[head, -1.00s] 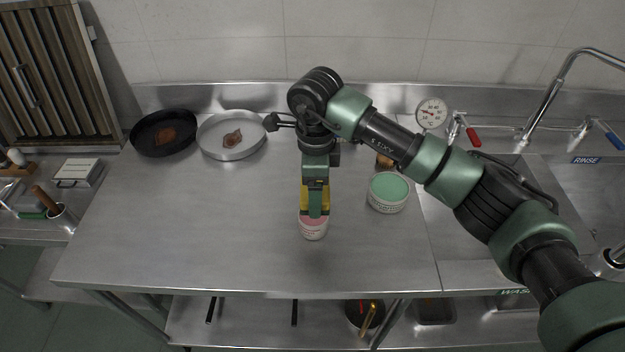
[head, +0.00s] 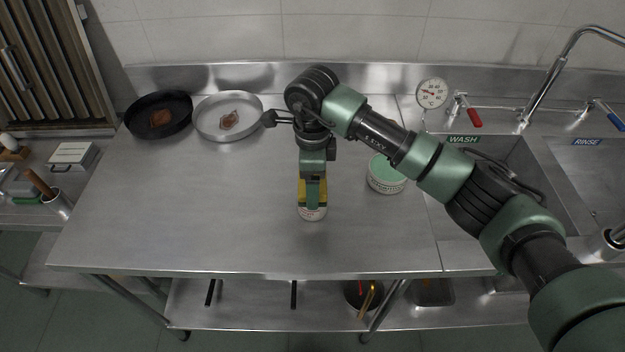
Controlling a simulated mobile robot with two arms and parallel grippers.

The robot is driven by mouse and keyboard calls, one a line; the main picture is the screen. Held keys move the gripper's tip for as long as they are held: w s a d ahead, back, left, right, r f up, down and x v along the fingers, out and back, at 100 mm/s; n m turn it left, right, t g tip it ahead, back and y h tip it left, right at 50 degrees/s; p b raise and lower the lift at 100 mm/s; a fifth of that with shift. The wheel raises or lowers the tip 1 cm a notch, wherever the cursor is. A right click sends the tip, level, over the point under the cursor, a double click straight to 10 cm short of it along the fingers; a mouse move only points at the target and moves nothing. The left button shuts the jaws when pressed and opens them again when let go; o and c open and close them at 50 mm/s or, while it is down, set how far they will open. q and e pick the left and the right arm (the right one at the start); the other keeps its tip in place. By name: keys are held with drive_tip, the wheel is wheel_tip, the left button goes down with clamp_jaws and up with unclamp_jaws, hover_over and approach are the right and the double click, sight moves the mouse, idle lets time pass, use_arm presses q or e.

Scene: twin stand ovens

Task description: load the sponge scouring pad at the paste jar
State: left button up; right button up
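My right gripper (head: 313,186) points straight down near the middle of the steel table. It is shut on a sponge (head: 302,196), whose yellow shows on both sides of the green finger. The sponge's lower end is at the mouth of a small white jar (head: 313,215) with faint pink markings. The gripper and sponge hide the jar's opening, so I cannot tell how far the sponge reaches in or whether it touches the paste. A wider white tub with a green top (head: 386,178) stands to the right, partly behind my arm. My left gripper is not in view.
A black pan (head: 158,116) and a light steel pan (head: 228,116), each with a brown stain, stand at the back left of the table (head: 190,220). The sink (head: 500,185) with taps is at the right. The table's left and front are clear.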

drive_tip(key=shift+f, duration=0.25)
idle(0.4)
drive_tip(key=shift+f+b, duration=0.25)
drive_tip(key=shift+b, duration=0.2)
idle(0.3)
drive_tip(key=shift+f+b, duration=0.15)
drive_tip(key=shift+b, duration=0.2)
idle(1.2)
wheel_tip(320, 180, up, 2)
drive_tip(key=shift+r+p, duration=0.1)
drive_tip(key=shift+p, duration=0.35)
drive_tip(key=shift+r+p, duration=0.95)
drive_tip(key=shift+r, duration=1.55)
